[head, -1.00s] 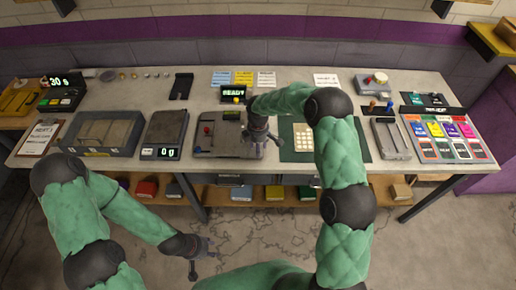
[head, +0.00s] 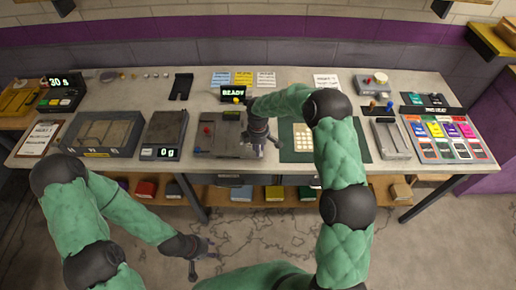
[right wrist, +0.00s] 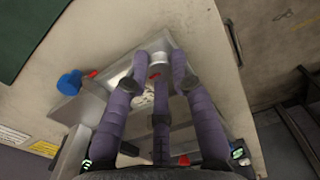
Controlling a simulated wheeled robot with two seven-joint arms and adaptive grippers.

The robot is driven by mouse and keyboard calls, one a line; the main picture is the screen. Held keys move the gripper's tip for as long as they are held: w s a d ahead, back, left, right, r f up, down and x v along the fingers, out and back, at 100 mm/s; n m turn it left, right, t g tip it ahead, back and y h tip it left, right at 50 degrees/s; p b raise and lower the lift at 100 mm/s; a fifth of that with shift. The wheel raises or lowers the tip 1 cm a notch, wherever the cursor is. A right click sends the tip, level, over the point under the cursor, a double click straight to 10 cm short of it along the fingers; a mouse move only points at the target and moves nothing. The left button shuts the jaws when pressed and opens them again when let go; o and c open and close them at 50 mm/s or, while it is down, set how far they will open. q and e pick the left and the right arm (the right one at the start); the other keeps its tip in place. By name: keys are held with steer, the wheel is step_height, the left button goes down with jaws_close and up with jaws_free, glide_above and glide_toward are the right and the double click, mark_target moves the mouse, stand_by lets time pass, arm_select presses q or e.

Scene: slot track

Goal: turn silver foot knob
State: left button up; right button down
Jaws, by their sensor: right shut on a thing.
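The silver foot knob (right wrist: 159,58) shows in the right wrist view as a small pale round piece at the corner of a grey metal device. The fingers of my right gripper (right wrist: 160,68) are closed around it and cover part of it. In the head view my right gripper (head: 258,147) is at the right front corner of the grey device (head: 223,142) on the table; the knob is hidden there. My left gripper (head: 203,264) hangs empty in front of the table, above the floor, with its fingers spread.
A blue knob (right wrist: 70,82) sticks out from the device's side. A lit READY display (head: 233,92) stands behind it. A scale (head: 164,138) is to the left, and a green mat with a pale keypad (head: 303,137) to the right. A lower shelf holds coloured boxes (head: 241,193).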

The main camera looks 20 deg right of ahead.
steer(key=m+b, duration=0.1)
steer(key=m, duration=0.2)
steer(key=shift+m, duration=0.3)
steer(key=m+b, duration=0.2)
steer(key=m, duration=0.2)
steer(key=shift+m, duration=0.3)
steer(key=m+b, duration=0.1)
steer(key=m, duration=0.4)
steer(key=shift+m+b, duration=0.55)
steer(key=shift+m, duration=1.45)
steer(key=c, duration=1.1)
jaws_free()
steer(key=shift+o, duration=0.2)
